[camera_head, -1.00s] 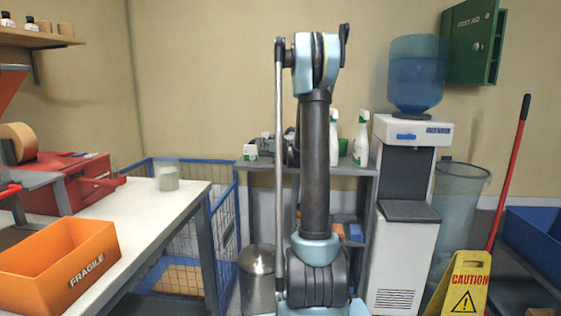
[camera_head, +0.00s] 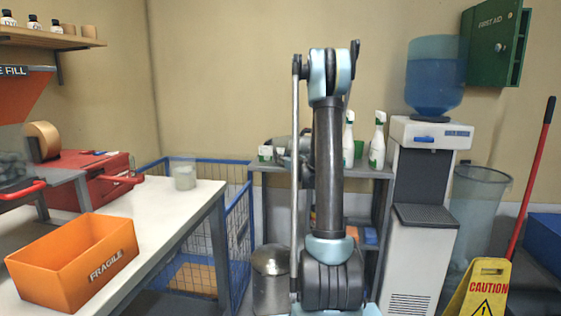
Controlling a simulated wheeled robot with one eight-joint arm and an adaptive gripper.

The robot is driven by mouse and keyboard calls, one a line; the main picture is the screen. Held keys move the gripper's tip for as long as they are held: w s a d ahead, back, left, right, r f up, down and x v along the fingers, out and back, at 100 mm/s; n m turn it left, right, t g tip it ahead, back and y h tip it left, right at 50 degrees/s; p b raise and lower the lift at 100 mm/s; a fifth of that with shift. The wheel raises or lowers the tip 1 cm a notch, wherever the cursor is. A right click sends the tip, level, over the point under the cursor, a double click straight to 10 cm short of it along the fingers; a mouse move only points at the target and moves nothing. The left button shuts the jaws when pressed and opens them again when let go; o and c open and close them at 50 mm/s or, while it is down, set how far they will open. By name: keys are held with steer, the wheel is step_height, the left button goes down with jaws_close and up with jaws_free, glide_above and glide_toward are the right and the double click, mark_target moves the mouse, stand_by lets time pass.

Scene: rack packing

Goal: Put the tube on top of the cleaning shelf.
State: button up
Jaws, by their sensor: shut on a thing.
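The cleaning shelf (camera_head: 379,172) is the grey unit behind my arm, left of the water cooler. Two white spray bottles stand on its top, one (camera_head: 377,140) at the right and one (camera_head: 348,132) beside my arm. A small green-and-white item (camera_head: 265,153) stands at the left end of the top. My upright arm covers the middle of the shelf. Dark and grey curved parts show just left of the arm at shelf-top height; I cannot tell what they are. My gripper's fingers are hidden, and I cannot make out the tube.
A white table (camera_head: 150,222) at the left carries an orange FRAGILE bin (camera_head: 85,272) and a clear cup (camera_head: 185,177). A blue wire cage (camera_head: 238,230) stands between table and shelf. The water cooler (camera_head: 425,240) and yellow caution sign (camera_head: 478,290) are at the right.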

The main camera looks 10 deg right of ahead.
steer(key=o, duration=0.9)
steer(key=v, duration=1.2)
steer(key=s+a+f+g, duration=0.2)
steer(key=s+a+g, duration=0.3)
steer(key=s, duration=0.6)
steer(key=s+a+f+g, duration=0.25)
steer(key=s+a, duration=0.45)
steer(key=s, duration=0.4)
steer(key=s+d+f+m+g+h, duration=0.1)
steer(key=s+d+f+g+h, duration=0.1)
steer(key=s, duration=0.6)
steer(key=s+d+f+m+g+h, duration=0.2)
steer(key=s+d+f+h, duration=0.1)
steer(key=s, duration=0.5)
steer(key=s+d+f+m+g+h, duration=0.2)
steer(key=s+f, duration=0.2)
steer(key=s, duration=0.4)
steer(key=shift+s+d, duration=0.35)
steer(key=shift+s, duration=0.05)
